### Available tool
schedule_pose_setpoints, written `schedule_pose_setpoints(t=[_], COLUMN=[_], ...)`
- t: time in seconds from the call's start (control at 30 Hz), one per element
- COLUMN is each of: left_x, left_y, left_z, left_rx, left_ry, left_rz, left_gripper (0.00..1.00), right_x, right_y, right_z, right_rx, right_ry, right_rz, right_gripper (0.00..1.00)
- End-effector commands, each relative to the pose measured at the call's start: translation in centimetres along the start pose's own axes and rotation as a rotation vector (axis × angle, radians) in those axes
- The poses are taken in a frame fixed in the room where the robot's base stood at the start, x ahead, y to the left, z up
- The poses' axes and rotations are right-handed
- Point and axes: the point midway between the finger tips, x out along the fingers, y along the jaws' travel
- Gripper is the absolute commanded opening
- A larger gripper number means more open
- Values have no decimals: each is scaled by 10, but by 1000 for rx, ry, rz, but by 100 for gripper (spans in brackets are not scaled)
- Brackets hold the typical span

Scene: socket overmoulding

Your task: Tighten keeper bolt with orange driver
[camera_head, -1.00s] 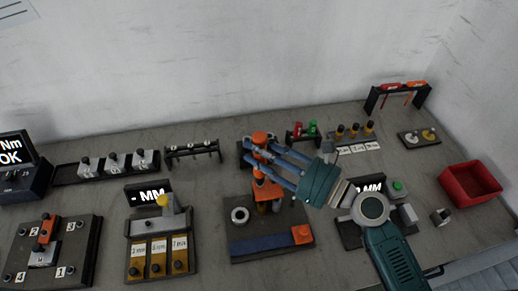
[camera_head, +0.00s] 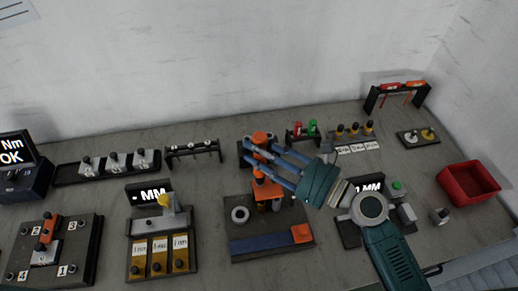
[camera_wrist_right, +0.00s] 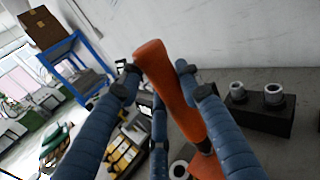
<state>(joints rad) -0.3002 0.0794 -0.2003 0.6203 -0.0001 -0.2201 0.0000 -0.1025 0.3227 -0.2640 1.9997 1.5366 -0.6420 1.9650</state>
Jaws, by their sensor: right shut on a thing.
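My right gripper (camera_head: 262,155) is shut on an upright orange handle (camera_head: 261,138) above the press-like stand in the middle of the bench. In the right wrist view the orange handle (camera_wrist_right: 165,75) lies between the blue fingers, and its lower end runs down to a dark neck over an orange body. An orange-handled driver (camera_head: 415,84) hangs beside a red one in the black rack at the back right. The keeper bolt cannot be told for certain; a numbered plate (camera_head: 85,245) at the left carries an orange bar (camera_head: 48,228) and several dark bolts. My left gripper is not in view.
The stand's base (camera_head: 235,215) carries a ring (camera_head: 240,215) and a blue strip. A gauge fixture (camera_head: 160,240) stands to its left. A red bin (camera_head: 470,184) is at the right. Small racks line the back; bare bench shows between the fixtures.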

Motion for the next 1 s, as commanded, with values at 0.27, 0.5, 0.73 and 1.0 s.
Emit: schedule_pose_setpoints(t=[0.27, 0.5, 0.73, 1.0], left_x=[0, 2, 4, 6], left_y=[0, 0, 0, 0], left_z=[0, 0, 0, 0], left_rx=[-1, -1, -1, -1], left_ry=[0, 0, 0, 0], left_rz=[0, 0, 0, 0], left_gripper=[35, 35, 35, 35], right_x=[0, 0, 0, 0], right_y=[0, 0, 0, 0], right_z=[1, -1, -4, -7], right_rx=[0, 0, 0, 1], right_ry=[-3, -3, -3, -3], right_rz=[-1, -1, -1, -1], right_gripper=[0, 0, 0, 0])
